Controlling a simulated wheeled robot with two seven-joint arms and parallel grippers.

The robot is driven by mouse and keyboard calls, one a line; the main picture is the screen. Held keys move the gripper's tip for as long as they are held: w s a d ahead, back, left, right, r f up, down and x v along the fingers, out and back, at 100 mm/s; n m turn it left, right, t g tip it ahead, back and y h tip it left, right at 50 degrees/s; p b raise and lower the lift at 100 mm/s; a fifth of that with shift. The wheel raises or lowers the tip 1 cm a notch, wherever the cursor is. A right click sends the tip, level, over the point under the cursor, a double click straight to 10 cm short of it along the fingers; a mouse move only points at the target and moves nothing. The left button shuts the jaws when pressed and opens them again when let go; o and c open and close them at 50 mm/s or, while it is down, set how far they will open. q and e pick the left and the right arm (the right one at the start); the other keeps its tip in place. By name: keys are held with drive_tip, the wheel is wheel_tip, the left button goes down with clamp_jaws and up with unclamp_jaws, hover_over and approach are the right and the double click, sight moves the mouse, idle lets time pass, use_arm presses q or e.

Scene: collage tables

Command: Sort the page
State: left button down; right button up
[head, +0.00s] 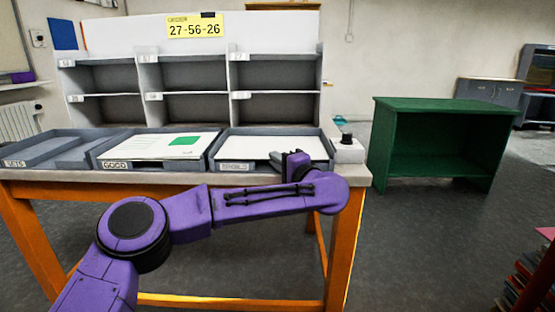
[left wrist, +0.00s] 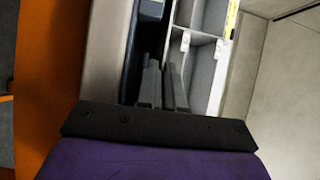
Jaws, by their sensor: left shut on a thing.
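A white page with a green patch (head: 182,142) lies in the middle tray (head: 104,155), whose label reads GOOD. A plain white page (head: 262,147) lies in the right tray (head: 216,160), whose label I cannot read clearly. My left gripper (head: 296,160) is at the right end of this tray, its fingers at the white page's right edge. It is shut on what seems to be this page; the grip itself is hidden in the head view. The left wrist view shows its dark fingers (left wrist: 163,85) close together, with no page clear between them. My right gripper is not in view.
A left tray (head: 60,150), labelled SETS, stands on the orange-legged table (head: 343,240). A grey pigeonhole rack (head: 146,75) with a yellow sign rises behind the trays. A small white box with a black knob (head: 347,150) sits at the table's right end. A green shelf (head: 440,105) stands farther right.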

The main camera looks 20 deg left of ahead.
use_arm(q)
drive_tip(key=shift+f, duration=0.3)
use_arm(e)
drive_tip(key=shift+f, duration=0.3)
use_arm(q)
drive_tip(key=c, duration=1.2)
unclamp_jaws()
drive_tip(key=shift+s, duration=0.1)
drive_tip(key=v, duration=1)
drive_tip(key=shift+d+p, duration=0.2)
drive_tip(key=shift+p, duration=0.25)
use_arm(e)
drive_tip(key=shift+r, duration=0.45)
use_arm(q)
drive_tip(key=shift+s+r, duration=0.1)
drive_tip(key=shift+r, duration=0.05)
